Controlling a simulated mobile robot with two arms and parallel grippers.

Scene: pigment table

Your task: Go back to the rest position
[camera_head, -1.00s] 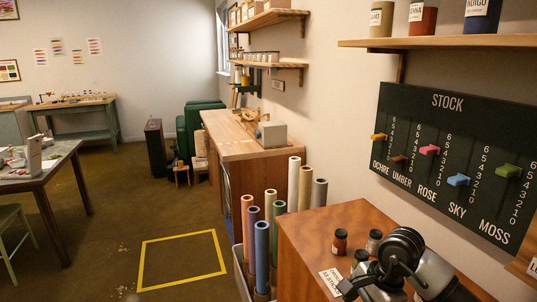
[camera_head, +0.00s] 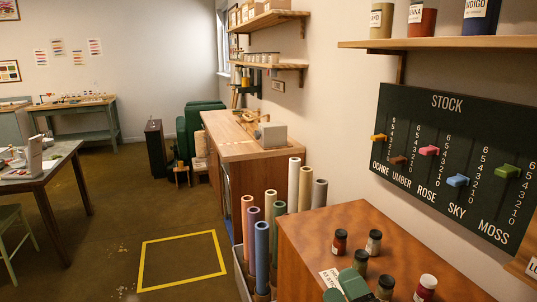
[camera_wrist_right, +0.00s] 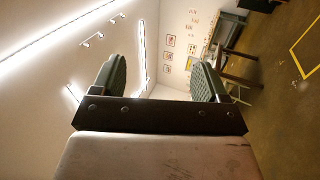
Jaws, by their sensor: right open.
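My right gripper (camera_head: 346,288) shows at the bottom edge of the head view, in front of the wooden cabinet top; only its green finger pads are visible. In the right wrist view the gripper (camera_wrist_right: 160,82) has its two green-padded fingers wide apart with nothing between them. Through the gap I see the wall and part of the room, tilted on its side. My left gripper is in neither view.
Several small jars (camera_head: 374,242) stand on the wooden cabinet (camera_head: 310,235) near the right gripper. The STOCK board (camera_head: 450,150) with coloured sliders hangs on the right wall. Paper rolls (camera_head: 262,255) stand left of the cabinet. Yellow tape (camera_head: 183,237) marks a clear floor square.

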